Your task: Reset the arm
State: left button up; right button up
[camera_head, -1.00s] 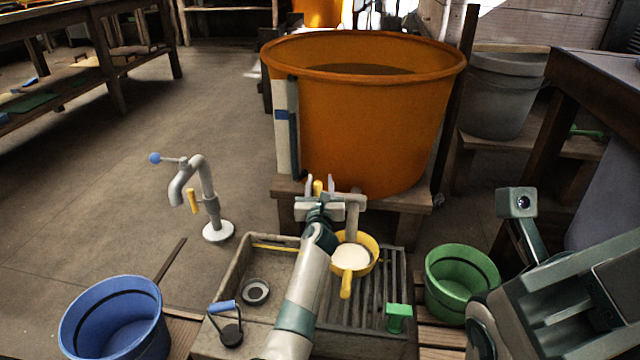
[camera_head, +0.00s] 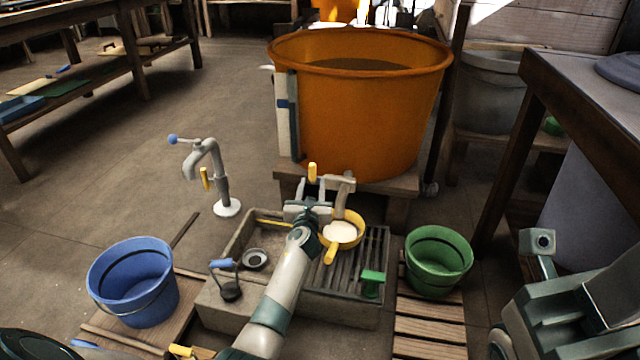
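My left gripper (camera_head: 312,187) is at the tap under the orange vat (camera_head: 365,115), at the middle of the view. Its two pale fingers stand apart. A yellow tap handle (camera_head: 312,172) shows upright between and above them; I cannot tell whether they touch it. My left arm reaches up from the bottom edge over the stone sink. My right arm's wrist part (camera_head: 565,300) is at the lower right; its fingertips do not show. A yellow strainer or ladle with white content (camera_head: 342,232) sits below the tap's spout.
The sink (camera_head: 240,308) has a slatted drain side with a green block (camera_head: 372,283). A blue bucket (camera_head: 133,283) stands left, a green bucket (camera_head: 438,262) right. A white standing tap (camera_head: 215,177) is behind left. A dark table (camera_head: 590,100) edges the right.

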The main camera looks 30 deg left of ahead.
pick_arm(q)
jog(key=shift+s+d, duration=0.1)
jog(key=shift+s, duration=0.2)
dwell(0.4)
